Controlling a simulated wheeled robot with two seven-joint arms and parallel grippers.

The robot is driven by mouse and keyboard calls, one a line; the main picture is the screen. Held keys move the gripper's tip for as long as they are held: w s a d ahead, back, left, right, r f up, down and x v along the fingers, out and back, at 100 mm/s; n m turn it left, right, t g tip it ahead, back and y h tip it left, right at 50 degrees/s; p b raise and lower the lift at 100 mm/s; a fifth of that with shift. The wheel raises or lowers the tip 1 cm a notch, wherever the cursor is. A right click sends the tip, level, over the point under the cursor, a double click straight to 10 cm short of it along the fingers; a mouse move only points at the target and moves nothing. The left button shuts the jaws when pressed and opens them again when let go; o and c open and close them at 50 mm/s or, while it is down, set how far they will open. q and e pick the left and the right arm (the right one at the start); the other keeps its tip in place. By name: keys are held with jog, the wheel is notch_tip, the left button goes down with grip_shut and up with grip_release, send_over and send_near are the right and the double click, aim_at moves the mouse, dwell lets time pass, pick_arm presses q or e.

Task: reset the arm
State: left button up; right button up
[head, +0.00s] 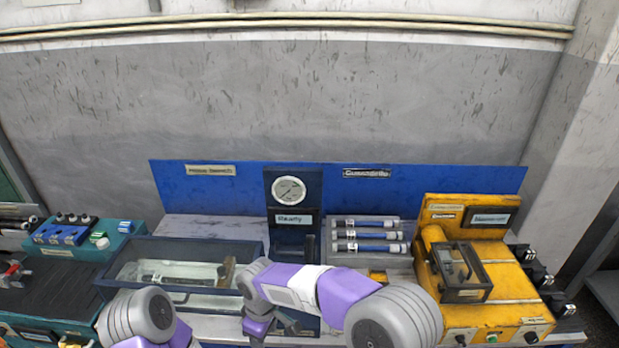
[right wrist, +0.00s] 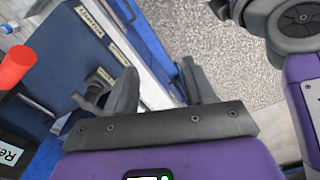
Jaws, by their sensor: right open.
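My right gripper (head: 288,324) is at the lower middle of the head view, in front of the centre panel with the gauge. In the right wrist view its two dark fingers (right wrist: 160,88) are spread apart with nothing between them. A dark lever (right wrist: 92,92) on a blue panel shows beyond the left finger; I cannot tell whether they touch. My right arm (head: 320,288) crosses the lower middle of the head view and partly hides the bench. My left arm (head: 150,318) shows only at the lower left edge, and its gripper is out of view.
A pressure gauge (head: 289,190) stands at the back centre. A dark-rimmed clear tray (head: 120,250) is to the left, several cylinders (head: 368,235) lie right of centre, and a yellow unit (head: 492,318) stands at right. A red handle (right wrist: 15,66) is near the right wrist.

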jog(key=s+d+f+m+y+b, duration=0.1)
jog(key=s+d+f+m+y, duration=0.1)
jog(key=d+f+m, duration=0.65)
jog(key=s+d+f+m+y+b, duration=0.1)
jog(key=s+d+f+y, duration=0.3)
jog(key=f, duration=0.9)
pick_arm(q)
jog(key=f, duration=0.1)
jog(key=w+f, duration=0.1)
jog(key=f, duration=0.1)
jog(key=shift+w+b, duration=0.3)
jog(key=shift+b, duration=0.05)
pick_arm(e)
jog(key=s+d+f+m+h, duration=0.2)
jog(key=s+d+f+m, duration=0.2)
jog(key=s+d+m, duration=0.3)
jog(key=shift+s+d+f+t, duration=0.3)
jog(key=shift+d+f+t, duration=0.1)
jog(key=shift+d, duration=0.2)
